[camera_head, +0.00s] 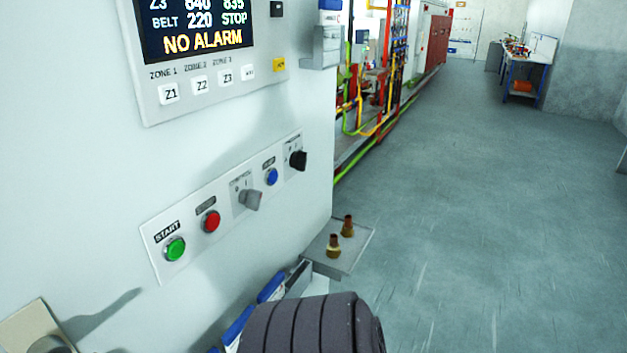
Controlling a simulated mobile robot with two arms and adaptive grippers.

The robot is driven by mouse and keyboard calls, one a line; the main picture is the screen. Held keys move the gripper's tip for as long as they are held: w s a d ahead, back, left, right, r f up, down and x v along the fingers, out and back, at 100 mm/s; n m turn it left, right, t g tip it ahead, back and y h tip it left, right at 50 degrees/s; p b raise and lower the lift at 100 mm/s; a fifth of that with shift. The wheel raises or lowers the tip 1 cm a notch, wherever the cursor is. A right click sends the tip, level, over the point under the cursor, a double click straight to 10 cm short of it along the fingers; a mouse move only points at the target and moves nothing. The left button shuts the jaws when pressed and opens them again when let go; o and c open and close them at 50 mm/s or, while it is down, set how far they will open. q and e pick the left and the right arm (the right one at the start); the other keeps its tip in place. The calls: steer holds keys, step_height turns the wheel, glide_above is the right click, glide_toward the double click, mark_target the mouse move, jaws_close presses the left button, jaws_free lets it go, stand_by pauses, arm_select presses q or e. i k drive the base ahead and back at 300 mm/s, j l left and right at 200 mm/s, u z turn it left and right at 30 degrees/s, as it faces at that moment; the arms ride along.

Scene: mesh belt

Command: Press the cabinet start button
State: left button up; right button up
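The green START button (175,249) is at the left end of a tilted label strip on the white cabinet (80,200). The word START is printed above it. A red button (211,221) sits to its right, then a grey selector knob (249,199), a blue button (271,176) and a black selector knob (298,160). The cabinet display (195,25) reads NO ALARM, and its belt line reads 220 STOP. Nothing covers the green button. Neither of my grippers shows in this view.
A small metal shelf (350,255) at the cabinet's lower right corner holds two brass fittings (334,246). Blue-and-white items lie below the panel. Open grey floor (470,200) stretches to the right. A workbench (527,65) stands far back, and coloured pipes run behind the cabinet.

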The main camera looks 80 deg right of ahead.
mark_target(175, 249)
steer(key=z, duration=2.25)
